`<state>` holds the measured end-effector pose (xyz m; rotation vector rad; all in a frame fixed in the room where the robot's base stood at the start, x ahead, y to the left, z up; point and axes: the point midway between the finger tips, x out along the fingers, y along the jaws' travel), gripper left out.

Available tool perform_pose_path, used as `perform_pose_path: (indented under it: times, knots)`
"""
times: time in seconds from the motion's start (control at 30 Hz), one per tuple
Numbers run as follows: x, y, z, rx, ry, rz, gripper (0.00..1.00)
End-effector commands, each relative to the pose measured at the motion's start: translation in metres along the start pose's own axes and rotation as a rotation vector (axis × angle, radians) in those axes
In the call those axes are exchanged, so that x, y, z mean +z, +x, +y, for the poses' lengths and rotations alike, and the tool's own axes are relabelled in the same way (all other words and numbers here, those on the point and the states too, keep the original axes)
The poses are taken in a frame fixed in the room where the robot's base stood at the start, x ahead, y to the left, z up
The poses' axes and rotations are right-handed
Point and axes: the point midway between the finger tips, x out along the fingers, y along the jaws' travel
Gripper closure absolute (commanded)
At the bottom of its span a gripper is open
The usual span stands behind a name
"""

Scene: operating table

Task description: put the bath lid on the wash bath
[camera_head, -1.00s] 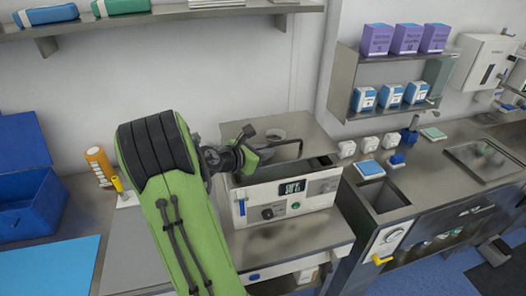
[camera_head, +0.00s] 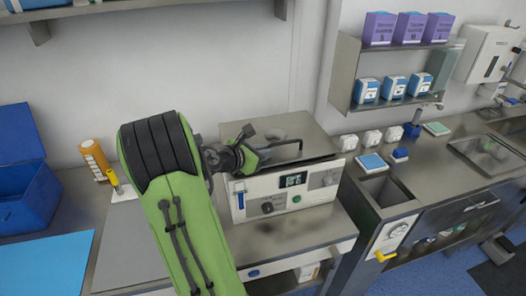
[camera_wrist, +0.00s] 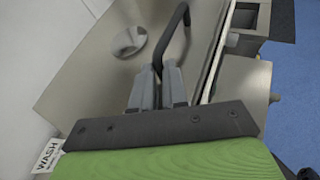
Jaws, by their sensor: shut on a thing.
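The wash bath (camera_head: 329,198) is a box with a pale front panel, a small display and knobs, standing on the metal bench. The grey metal bath lid (camera_head: 293,126) lies over its top, and a thin dark line shows along the front edge. My gripper (camera_wrist: 160,75) is shut on the lid's black bar handle (camera_wrist: 178,38), which also shows in the head view (camera_head: 297,146). In the wrist view the lid (camera_wrist: 95,72) fills the left side, with the bath's pale front edge to its right. Whether the lid is fully seated is hard to tell.
A small open basin (camera_head: 385,190) is sunk in the bench to the right. A blue box (camera_head: 38,205) and an orange bottle (camera_head: 95,157) stand to the left. Shelves with purple boxes (camera_head: 408,27) hang above right. A WASH label (camera_wrist: 46,154) shows in the wrist view.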

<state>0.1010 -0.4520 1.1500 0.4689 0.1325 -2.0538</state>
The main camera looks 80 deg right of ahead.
Motion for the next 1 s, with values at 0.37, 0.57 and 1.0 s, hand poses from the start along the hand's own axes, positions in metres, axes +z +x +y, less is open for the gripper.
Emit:
perform_pose_path:
  times: [0.37,0.57,1.0]
  knots:
    - [-0.007,0.003,-0.001,0.001,0.0,-0.003,1.0]
    - [-0.011,0.005,-0.001,0.001,0.001,-0.003,1.0]
    - [-0.012,0.005,-0.001,0.001,0.001,-0.001,0.58]
